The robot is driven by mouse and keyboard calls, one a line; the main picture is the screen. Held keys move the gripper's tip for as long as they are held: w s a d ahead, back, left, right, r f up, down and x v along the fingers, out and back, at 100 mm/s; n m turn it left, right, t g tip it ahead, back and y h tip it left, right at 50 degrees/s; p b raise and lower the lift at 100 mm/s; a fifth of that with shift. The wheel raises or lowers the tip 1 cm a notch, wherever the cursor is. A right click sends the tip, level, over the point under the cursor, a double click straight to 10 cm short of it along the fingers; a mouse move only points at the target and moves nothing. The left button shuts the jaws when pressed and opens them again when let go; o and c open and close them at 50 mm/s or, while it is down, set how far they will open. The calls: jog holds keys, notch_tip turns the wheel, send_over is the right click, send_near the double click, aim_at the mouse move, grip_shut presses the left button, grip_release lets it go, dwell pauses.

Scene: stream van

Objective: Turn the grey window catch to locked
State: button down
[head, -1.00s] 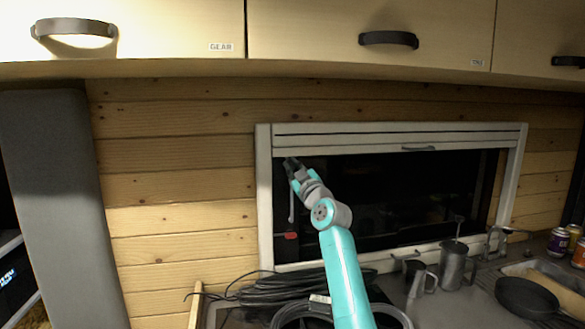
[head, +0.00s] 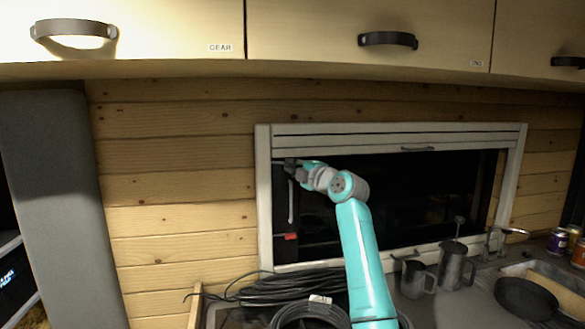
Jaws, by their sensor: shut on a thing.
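The window (head: 400,205) has a pale frame and dark glass. A slim grey upright bar (head: 291,203) is at its left inner edge, with a small red piece (head: 291,237) below. My gripper (head: 286,165) is at the upper left of the window, above the bar, pointing left. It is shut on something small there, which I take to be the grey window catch. My fingers hide most of that spot, so I cannot see the catch's angle clearly.
Coiled black cable (head: 285,287) lies below the window. Metal jugs (head: 455,268), a dark pan (head: 527,298) and cans (head: 558,241) stand on the counter to the right. Overhead cupboards (head: 370,30) run along the top. The wood wall left of the window is clear.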

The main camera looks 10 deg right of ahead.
jog(key=shift+n+g, duration=0.3)
jog(key=shift+n, duration=0.3)
jog(key=c, duration=1.2)
grip_release()
jog(key=shift+v, duration=3.95)
